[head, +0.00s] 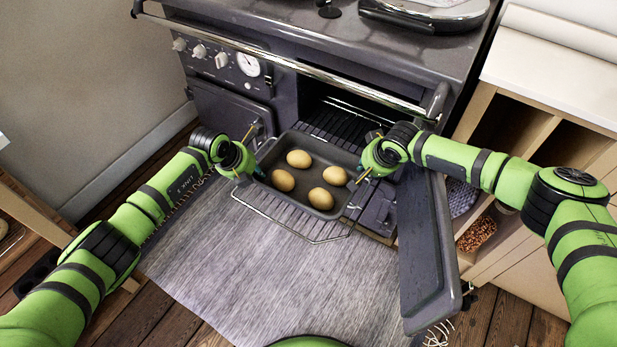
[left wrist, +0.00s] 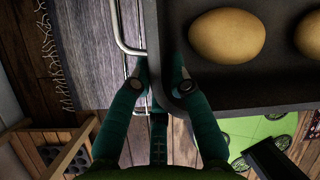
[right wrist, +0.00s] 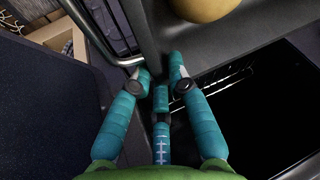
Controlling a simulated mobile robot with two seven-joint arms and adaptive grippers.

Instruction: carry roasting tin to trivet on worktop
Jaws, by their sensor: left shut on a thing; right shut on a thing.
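The dark roasting tin (head: 309,178) holds several round golden-brown items that look like potatoes, in front of the open oven (head: 340,105). My left gripper (head: 260,174) is shut on the tin's left side. In the left wrist view, its fingers (left wrist: 162,78) straddle the tin's wall (left wrist: 240,101). My right gripper (head: 361,177) is shut on the right side. In the right wrist view, its fingers (right wrist: 160,76) are on either side of the tin's wall (right wrist: 150,35). The tin looks roughly level. The pale worktop (head: 560,65) is at the upper right. I see no trivet.
A wire oven rack (head: 287,228) sticks out below and in front of the tin; whether they touch is unclear. The oven door (head: 424,245) hangs open at the right, close to my right arm. A grey rug (head: 240,275) covers the floor. Wooden shelves (head: 525,130) stand under the worktop.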

